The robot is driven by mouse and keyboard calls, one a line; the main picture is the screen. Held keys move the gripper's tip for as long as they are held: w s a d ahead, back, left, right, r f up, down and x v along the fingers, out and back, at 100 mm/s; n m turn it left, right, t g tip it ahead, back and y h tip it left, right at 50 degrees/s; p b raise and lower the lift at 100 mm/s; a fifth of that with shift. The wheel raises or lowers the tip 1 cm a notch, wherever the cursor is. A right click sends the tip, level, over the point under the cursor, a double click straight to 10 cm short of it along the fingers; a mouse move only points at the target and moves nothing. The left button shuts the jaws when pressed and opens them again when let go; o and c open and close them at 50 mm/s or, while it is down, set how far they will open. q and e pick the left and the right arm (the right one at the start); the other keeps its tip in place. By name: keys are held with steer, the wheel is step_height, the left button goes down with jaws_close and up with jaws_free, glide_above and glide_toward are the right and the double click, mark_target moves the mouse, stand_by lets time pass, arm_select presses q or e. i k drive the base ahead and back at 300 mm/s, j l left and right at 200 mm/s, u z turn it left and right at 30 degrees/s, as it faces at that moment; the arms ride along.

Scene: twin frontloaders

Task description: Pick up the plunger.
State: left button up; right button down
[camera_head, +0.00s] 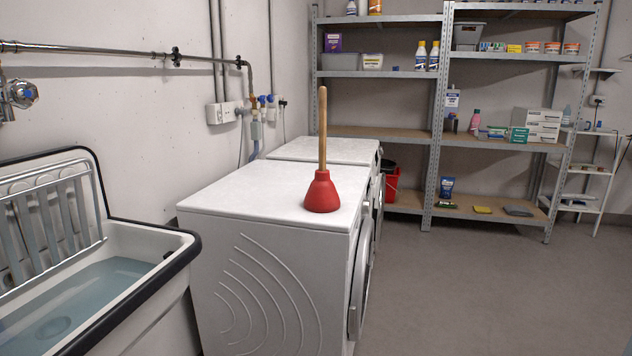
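The plunger (322,190) stands upright on top of the nearer white washing machine (250,190). Its red rubber cup rests on the machine's top near the right edge, and its wooden handle (323,125) points straight up. Nothing touches or covers it. Neither of my grippers shows in the head view.
A sink (185,245) holding water stands at the left, beside the machine. A second white machine (325,150) is behind the first, with a red bucket (391,182) beyond it. Metal shelves (437,120) with supplies line the back wall. The grey floor (480,290) at right is clear.

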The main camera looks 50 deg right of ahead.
mark_target(322, 196)
steer(key=z, duration=1.65)
steer(key=k+u, duration=0.15)
steer(key=u, duration=1.25)
steer(key=z, duration=1.4)
steer(key=i+l+u, duration=0.2)
steer(key=i+l, duration=0.3)
steer(key=i+l+u, duration=0.15)
steer(key=i+l, duration=0.3)
steer(key=l, duration=0.2)
